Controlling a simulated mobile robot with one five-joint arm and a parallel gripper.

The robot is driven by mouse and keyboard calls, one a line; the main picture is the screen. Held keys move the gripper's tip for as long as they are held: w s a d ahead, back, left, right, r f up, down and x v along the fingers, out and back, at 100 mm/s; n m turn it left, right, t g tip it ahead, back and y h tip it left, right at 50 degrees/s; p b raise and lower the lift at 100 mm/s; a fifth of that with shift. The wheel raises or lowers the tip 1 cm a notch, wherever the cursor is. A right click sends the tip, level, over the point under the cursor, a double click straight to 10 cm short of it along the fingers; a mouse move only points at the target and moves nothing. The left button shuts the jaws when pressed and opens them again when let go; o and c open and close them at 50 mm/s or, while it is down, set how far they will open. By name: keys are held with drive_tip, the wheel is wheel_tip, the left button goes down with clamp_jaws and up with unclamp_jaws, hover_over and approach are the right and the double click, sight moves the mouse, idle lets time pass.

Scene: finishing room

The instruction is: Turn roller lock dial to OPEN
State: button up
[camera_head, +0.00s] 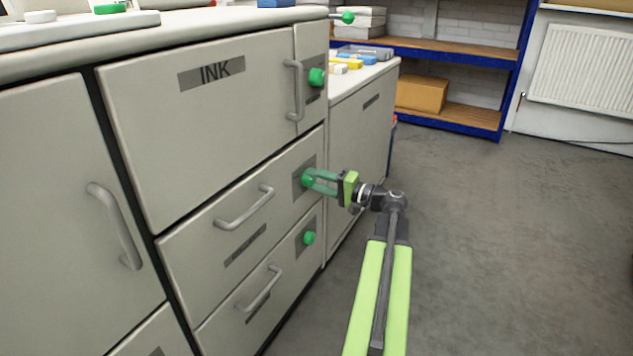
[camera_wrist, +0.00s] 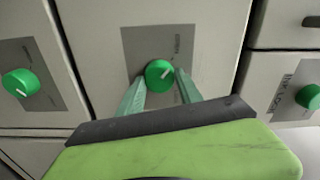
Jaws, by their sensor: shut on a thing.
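A round green dial (camera_head: 307,178) sits on a grey plate on the middle drawer front, right of that drawer's handle. It also shows in the wrist view (camera_wrist: 159,75), with a short white pointer mark slanting across its face. In the wrist view my gripper (camera_wrist: 160,84) is shut on the dial, one finger at each side.
Another green dial (camera_head: 309,238) is on the drawer below. One more (camera_head: 316,77) is beside the INK door (camera_head: 215,75), on a plate reading INK LOCK in the wrist view. Drawer handles (camera_head: 245,208) project at left. Open floor (camera_head: 520,230) lies to the right.

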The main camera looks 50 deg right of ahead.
idle(0.3)
drive_tip(key=o, duration=1.4)
drive_tip(key=shift+c, duration=0.2)
drive_tip(key=shift+s, duration=0.1)
drive_tip(key=v, duration=1.7)
drive_tip(key=shift+s, duration=0.15)
